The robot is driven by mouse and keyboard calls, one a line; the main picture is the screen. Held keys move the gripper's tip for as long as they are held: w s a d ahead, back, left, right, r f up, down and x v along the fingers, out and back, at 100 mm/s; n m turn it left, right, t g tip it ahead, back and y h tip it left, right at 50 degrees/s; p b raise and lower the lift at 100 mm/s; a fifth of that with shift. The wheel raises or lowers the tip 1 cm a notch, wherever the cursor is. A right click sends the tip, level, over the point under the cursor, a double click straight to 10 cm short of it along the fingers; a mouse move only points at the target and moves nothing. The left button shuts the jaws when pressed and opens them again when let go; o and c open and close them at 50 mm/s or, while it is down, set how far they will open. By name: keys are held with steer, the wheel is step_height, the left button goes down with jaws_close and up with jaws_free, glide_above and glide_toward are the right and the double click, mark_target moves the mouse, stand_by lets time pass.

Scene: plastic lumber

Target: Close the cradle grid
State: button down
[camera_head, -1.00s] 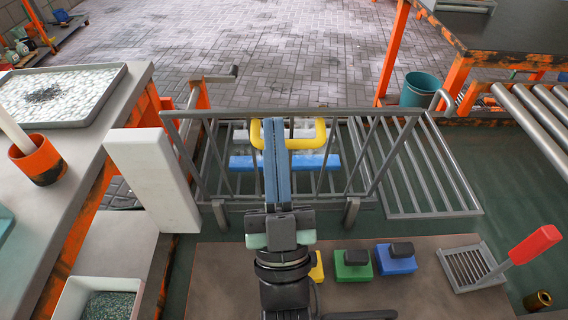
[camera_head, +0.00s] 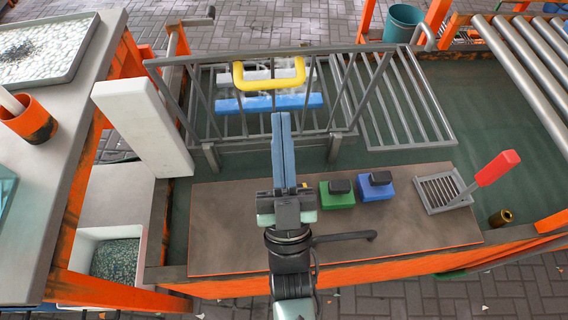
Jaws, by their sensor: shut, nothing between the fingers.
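The cradle grid (camera_head: 290,62) is a grey barred frame with a yellow handle (camera_head: 269,73). It stands tilted up at the front of the cradle (camera_head: 236,126) on the green bench. Blue (camera_head: 290,103) and white plastic pieces show behind its bars. My gripper (camera_head: 281,118) is shut and empty, its blue fingers pointing away, with the tips just below the blue piece in the picture and short of the handle. Whether the fingertips touch any bars cannot be told.
A flat grey rack (camera_head: 405,100) lies right of the cradle. A white block (camera_head: 143,128) stands at left. The board's left part is clear.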

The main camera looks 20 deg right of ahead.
steer(key=shift+w+d+b, duration=0.1)
steer(key=shift+w+d, duration=0.1)
steer(key=shift+w, duration=0.45)
steer(key=shift+w+d+b, duration=0.1)
steer(key=shift+w+d, duration=0.1)
steer(key=shift+w, duration=0.5)
steer(key=shift+w+d+b, duration=0.1)
steer(key=shift+w+d, duration=0.1)
steer(key=shift+w, duration=0.45)
